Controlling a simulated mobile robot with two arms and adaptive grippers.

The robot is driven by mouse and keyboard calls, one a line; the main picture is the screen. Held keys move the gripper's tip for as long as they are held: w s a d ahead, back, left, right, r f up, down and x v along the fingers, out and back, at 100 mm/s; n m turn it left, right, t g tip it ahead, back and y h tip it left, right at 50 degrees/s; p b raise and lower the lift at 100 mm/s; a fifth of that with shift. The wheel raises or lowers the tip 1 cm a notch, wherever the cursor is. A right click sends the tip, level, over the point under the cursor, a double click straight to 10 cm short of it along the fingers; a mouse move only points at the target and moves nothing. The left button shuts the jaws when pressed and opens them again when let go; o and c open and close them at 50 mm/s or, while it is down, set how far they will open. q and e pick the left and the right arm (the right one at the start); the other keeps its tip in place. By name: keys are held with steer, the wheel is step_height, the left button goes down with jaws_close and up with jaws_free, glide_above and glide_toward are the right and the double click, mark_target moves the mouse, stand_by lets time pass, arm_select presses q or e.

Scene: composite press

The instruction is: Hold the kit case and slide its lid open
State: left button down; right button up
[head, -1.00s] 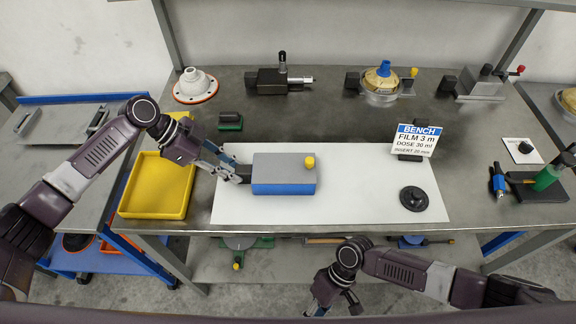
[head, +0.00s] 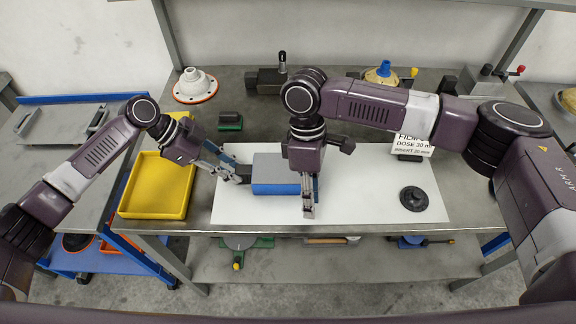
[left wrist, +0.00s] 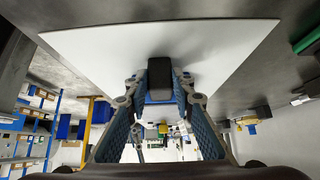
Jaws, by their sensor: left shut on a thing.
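The kit case (head: 275,189) lies on the white mat, with blue sides and a grey lid (head: 270,166). Its black handle (head: 245,172) sticks out to the left. My left gripper (head: 238,178) is shut on this handle. In the left wrist view the dark handle (left wrist: 159,72) sits between the blue-padded fingers. My right gripper (head: 309,205) points down at the right end of the case and covers it. The lid's yellow knob is hidden behind it. Whether the right fingers are open or touch anything cannot be told.
A yellow tray (head: 155,190) stands left of the white mat (head: 365,200). A black disc (head: 413,199) lies on the mat's right part. The bench sign (head: 412,145) is partly hidden by my right arm. Tools and fixtures line the back of the bench. The mat's middle right is clear.

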mark_target(284, 164)
steer(key=w+r+t, duration=0.1)
steer(key=w+r, duration=0.1)
steer(key=w, duration=0.1)
steer(key=w+r+t, duration=0.1)
steer(key=w+r, duration=0.2)
steer(key=w, duration=0.1)
steer(key=w+r+t+y, duration=0.1)
steer(key=w+r, duration=0.2)
steer(key=shift+w+d+r, duration=0.1)
steer(key=shift+w+r, duration=0.1)
steer(key=shift+w, duration=0.2)
steer(key=shift+f, duration=3.35)
jaws_close()
